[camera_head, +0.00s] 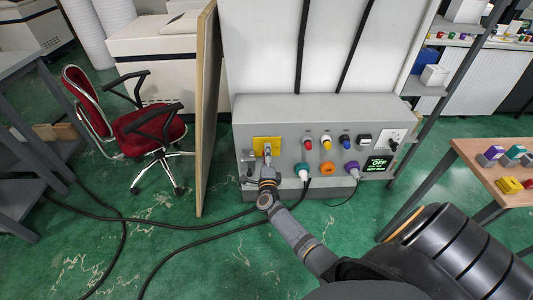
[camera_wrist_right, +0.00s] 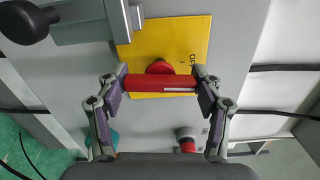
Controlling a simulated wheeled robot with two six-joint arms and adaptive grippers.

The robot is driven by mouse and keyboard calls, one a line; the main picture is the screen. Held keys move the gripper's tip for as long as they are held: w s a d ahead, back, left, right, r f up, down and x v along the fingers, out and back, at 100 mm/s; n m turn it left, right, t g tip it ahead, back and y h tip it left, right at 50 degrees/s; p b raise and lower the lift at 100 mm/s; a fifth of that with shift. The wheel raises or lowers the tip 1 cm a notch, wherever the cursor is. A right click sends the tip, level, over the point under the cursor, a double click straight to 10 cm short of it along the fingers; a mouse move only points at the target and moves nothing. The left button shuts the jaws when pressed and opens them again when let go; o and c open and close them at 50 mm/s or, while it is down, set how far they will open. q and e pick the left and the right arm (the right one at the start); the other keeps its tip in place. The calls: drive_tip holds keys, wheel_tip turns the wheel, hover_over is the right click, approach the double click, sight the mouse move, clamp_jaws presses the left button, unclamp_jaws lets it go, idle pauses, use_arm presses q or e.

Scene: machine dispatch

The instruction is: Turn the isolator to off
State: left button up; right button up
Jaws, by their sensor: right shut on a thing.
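The isolator is a red bar handle (camera_wrist_right: 145,83) on a red hub, over a yellow plate (camera_wrist_right: 195,33), in the right wrist view. The bar lies level across that picture, with a white line on its right half. Small dark marks are printed on the plate just above the bar's right end. My right gripper (camera_wrist_right: 160,84) is shut on the bar, one finger at each end. In the head view the yellow plate (camera_head: 267,142) is at the left of the grey panel, and my right gripper (camera_head: 267,163) covers the handle. My left gripper is not in view.
The grey panel (camera_head: 345,115) carries coloured buttons, plugs and a dark sign with green letters (camera_head: 378,164). A lever with a black knob (camera_wrist_right: 27,20) is close to the plate. A board edge (camera_head: 207,110) stands left of the panel. Black cables (camera_head: 185,218) lie on the floor.

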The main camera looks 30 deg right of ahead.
drive_tip(key=shift+n+p, duration=0.3)
drive_tip(key=shift+n, duration=0.3)
drive_tip(key=o, duration=1.2)
drive_tip(key=v, duration=1.2)
drive_tip(key=shift+s, duration=0.1)
